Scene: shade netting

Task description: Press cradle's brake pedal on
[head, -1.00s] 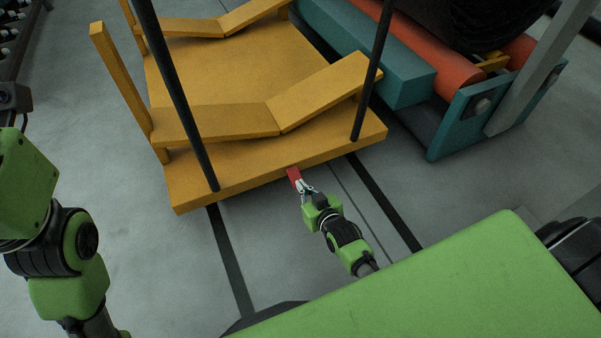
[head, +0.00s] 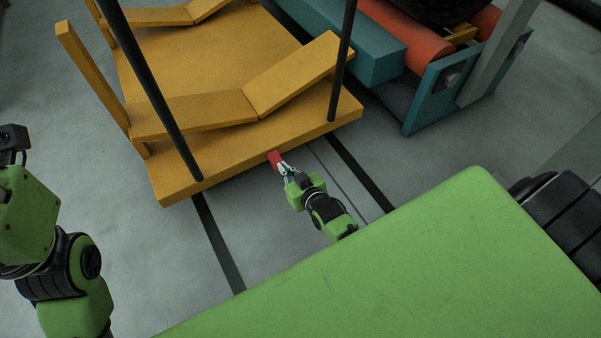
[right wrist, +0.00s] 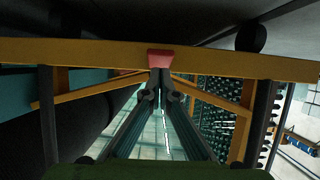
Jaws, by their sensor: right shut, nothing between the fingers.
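The yellow cradle (head: 205,62) stands on the floor ahead, with sloped yellow boards and dark upright posts. Its red brake pedal (head: 275,157) sticks out from the near edge of the base. My right gripper (head: 284,169) is shut and empty, its tips at the pedal. In the right wrist view the shut fingertips (right wrist: 160,74) lie just at the edge of the red pedal (right wrist: 160,59); whether they touch it I cannot tell. My left arm shows at the left of the head view, but its gripper fingers are not visible.
A teal machine (head: 425,95) with an orange-red roller (head: 385,35) stands right of the cradle, close beside it. Dark strips (head: 218,243) run along the grey floor. The floor left of the cradle is clear.

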